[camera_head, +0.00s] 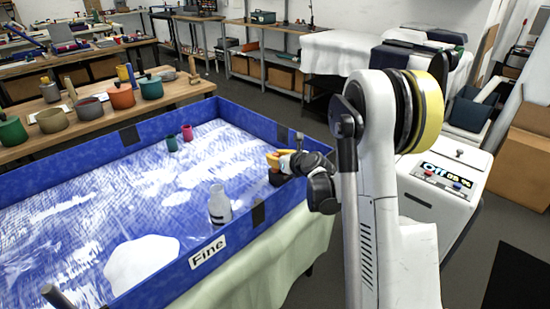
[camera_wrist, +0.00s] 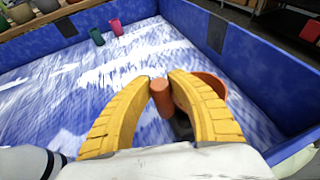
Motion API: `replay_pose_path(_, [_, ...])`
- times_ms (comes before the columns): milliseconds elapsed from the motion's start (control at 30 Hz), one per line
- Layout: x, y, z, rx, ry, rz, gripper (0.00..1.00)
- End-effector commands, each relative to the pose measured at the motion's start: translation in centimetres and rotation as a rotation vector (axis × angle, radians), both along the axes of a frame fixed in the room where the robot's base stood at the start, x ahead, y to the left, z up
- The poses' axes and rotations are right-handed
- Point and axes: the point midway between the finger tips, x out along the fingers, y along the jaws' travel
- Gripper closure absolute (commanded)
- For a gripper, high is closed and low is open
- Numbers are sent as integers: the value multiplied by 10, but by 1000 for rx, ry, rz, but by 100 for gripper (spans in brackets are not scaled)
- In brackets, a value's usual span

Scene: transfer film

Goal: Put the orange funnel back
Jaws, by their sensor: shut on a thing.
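My gripper (camera_head: 272,165) is above the inside of the blue-walled tray, near its right-hand wall in the head view. In the wrist view its two yellow fingers (camera_wrist: 163,80) are closed around an orange-brown piece, which I take to be the orange funnel (camera_wrist: 161,98). A short round part shows between the fingertips, and a wider orange rim shows behind the right finger. The rest of the funnel is hidden by the fingers. In the head view the funnel is too small and covered to make out clearly.
The blue tray (camera_head: 200,264), labelled "Fine", has a shiny wrinkled lining. A white bottle (camera_head: 219,207) stands inside near the front wall. A green cup (camera_head: 171,144) and a pink cup (camera_head: 187,133) are at the back. Several pots stand on the wooden table (camera_head: 185,90) behind.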

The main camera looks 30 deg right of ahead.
Motion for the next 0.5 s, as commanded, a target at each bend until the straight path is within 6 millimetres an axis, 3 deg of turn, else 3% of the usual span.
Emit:
replay_pose_path(133, [0,0,-4,0,0,0,100])
replay_pose_path(167, [0,0,-4,0,0,0,70])
replay_pose_path(200, [0,0,-4,0,0,0,57])
replay_pose_path(500, [0,0,-3,0,0,0,57])
